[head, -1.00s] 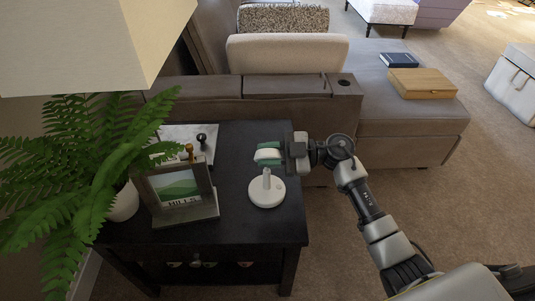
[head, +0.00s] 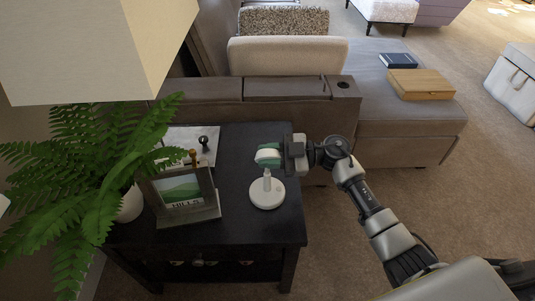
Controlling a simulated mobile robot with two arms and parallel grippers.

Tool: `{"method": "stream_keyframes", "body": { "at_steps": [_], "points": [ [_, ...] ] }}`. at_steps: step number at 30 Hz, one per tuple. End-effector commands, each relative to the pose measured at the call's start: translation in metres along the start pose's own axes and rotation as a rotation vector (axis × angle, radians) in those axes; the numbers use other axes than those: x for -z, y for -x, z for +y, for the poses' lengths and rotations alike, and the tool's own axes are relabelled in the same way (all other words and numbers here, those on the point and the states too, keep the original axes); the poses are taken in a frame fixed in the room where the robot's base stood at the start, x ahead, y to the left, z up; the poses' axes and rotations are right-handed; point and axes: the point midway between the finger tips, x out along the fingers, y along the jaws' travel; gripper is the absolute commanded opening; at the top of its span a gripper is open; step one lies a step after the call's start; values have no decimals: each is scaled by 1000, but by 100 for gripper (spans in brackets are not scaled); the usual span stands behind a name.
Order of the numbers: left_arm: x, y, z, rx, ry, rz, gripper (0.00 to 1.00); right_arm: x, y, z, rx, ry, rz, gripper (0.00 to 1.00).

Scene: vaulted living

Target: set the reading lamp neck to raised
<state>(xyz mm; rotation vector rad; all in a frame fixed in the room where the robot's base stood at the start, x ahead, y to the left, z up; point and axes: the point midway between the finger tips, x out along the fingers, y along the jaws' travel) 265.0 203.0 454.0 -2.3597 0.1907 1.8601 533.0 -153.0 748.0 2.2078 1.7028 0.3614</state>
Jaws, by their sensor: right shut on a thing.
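The small white reading lamp (head: 267,194) stands on the dark side table (head: 236,228), near its right side. Its round base is flat on the top and a short neck rises from it to a white head. My right gripper (head: 268,156) reaches in from the right and is shut on the lamp head, its green fingertips around it. The fingers partly hide the head, so the exact neck angle is hard to tell. My left gripper is not in view.
A framed picture (head: 184,191) and a potted fern (head: 82,165) stand left of the lamp. A large lampshade (head: 95,50) hangs over the upper left. The sofa (head: 195,89) is behind the table. Carpet (head: 340,240) is open at right.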

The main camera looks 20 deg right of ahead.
Motion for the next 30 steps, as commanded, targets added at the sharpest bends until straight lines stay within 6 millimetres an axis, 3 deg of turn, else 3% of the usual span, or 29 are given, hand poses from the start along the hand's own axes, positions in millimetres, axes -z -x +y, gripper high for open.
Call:
{"method": "stream_keyframes", "body": {
  "at_steps": [4,5,10,20,30],
  "points": [
    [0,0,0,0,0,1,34,-1,1,0,0,0,-3,0],
    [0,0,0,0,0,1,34,-1,1,0,0,0,-3,28],
    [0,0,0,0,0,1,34,-1,0,0,0,0,-2,52],
    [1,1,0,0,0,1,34,-1,5,0,-1,0,-2,52],
    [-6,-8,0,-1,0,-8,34,-1,66,0,0,-2,-7,52]
  ]
}}
